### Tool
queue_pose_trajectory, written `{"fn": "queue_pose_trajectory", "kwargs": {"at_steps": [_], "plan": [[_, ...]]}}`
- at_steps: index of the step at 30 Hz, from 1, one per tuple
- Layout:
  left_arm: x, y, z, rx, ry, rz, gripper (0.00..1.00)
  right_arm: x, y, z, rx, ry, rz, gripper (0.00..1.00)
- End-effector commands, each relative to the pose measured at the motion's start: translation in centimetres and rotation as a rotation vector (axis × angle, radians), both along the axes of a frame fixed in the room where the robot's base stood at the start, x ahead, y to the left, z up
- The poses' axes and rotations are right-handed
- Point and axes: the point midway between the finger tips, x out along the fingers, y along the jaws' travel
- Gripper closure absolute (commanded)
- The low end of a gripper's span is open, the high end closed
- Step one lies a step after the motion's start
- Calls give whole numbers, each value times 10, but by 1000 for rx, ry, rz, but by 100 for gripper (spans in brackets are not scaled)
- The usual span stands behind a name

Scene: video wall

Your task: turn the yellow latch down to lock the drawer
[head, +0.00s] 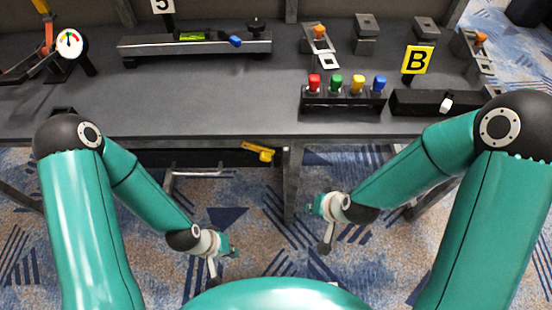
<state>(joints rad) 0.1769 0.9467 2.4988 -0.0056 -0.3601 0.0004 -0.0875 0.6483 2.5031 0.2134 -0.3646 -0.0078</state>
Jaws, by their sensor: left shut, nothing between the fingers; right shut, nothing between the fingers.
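The yellow latch (258,151) sits on the front under the table's edge, at the right end of the dark drawer (190,157). It lies nearly level, tilted slightly down to the right. A light metal bar handle (197,172) shows below the drawer front. My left gripper (234,253) is shut and empty, below the latch in the picture and apart from it. My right gripper (312,207) is shut and empty, to the right of and below the latch, touching nothing.
A table leg (290,185) stands just right of the latch. Patterned carpet lies below.

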Motion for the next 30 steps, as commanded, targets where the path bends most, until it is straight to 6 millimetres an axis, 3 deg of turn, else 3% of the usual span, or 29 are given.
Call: {"fn": "queue_pose_trajectory", "kwargs": {"at_steps": [1, 4, 9, 12, 17, 30], "plan": [[0, 0, -13, 0, 0, 0, 100, 17, 8, 22, 7, -86, -7, 100], [0, 0, -24, 0, 0, 0, 100, 37, 23, 70, 37, -216, -28, 100], [0, 0, -37, 0, 0, 0, 100, 46, 44, 137, 110, -374, -58, 100], [0, 0, -40, 0, 0, 0, 100, 46, 50, 159, 141, -421, -69, 100], [0, 0, -40, 0, 0, 0, 100, 45, 52, 171, 158, -443, -75, 100], [0, 0, -44, 0, 0, 0, 100, 51, 55, 163, 156, -439, -75, 100]]}}
